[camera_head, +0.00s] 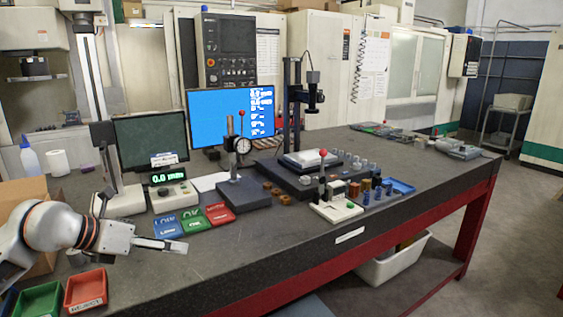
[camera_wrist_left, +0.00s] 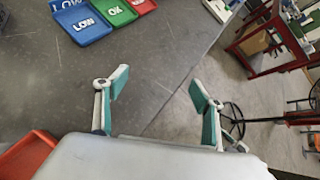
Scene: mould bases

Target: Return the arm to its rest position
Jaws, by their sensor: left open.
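My left gripper (camera_head: 172,245) comes in from the left, above the near left part of the dark workbench (camera_head: 260,250). It is open and empty. In the left wrist view its two green-padded fingers (camera_wrist_left: 158,92) stand wide apart with only bench top and floor behind them. The arm is bent low at the left edge, just above the red reject bin (camera_head: 86,290). My right gripper is not in either view.
Blue LOW (camera_head: 167,227), green OK (camera_head: 194,219) and red (camera_head: 220,214) trays lie just beyond the gripper. A green bin (camera_head: 38,299) sits at the front left. A dial gauge stand (camera_head: 241,190) and a small fixture (camera_head: 336,208) stand farther right. The front bench strip is clear.

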